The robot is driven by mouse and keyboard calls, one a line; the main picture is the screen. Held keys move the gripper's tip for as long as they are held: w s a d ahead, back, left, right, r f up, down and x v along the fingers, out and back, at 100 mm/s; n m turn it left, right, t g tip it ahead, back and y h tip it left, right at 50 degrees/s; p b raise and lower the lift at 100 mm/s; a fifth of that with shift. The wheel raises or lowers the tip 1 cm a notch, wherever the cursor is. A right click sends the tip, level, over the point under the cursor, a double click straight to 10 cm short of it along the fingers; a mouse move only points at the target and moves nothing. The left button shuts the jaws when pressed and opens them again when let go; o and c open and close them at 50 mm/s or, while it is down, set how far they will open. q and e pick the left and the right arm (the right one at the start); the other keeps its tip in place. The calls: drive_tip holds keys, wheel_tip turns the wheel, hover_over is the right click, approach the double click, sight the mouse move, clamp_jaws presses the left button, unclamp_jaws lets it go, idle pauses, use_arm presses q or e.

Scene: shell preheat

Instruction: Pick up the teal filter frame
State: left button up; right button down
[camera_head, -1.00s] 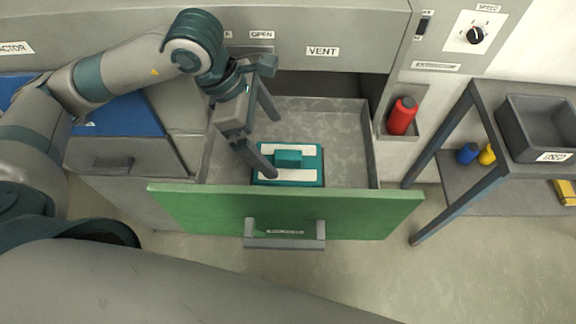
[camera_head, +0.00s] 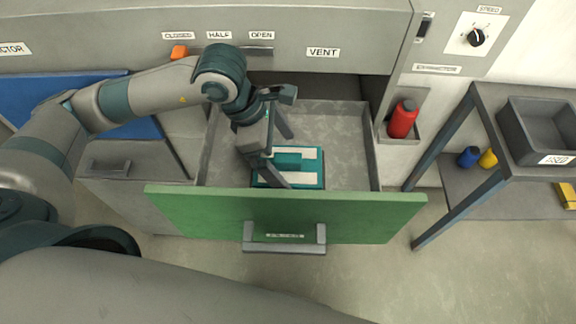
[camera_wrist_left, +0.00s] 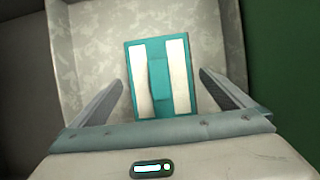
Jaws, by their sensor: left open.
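The teal filter frame (camera_head: 311,171) lies flat on the floor of the open drawer (camera_head: 340,125). It has two white panels and a raised teal grip block along its middle. In the left wrist view the frame (camera_wrist_left: 159,90) is between and beyond my two fingers, apart from both. My left gripper (camera_head: 287,160) is open and empty over the drawer, pointing down at the frame, and hides its left part in the head view. The open fingers also show in the left wrist view (camera_wrist_left: 162,95). My right gripper is not in view.
The drawer has a green front (camera_head: 290,213) with a grey handle (camera_head: 284,245). A red bottle (camera_head: 402,118) sits in a wall holder to the right. A side table holds a dark bin (camera_head: 540,130), with blue and yellow items on its lower shelf.

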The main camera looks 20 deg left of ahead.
use_arm(q)
drive_tip(key=shift+b+x, duration=0.3)
drive_tip(key=shift+x, duration=1)
drive_tip(key=c, duration=1.2)
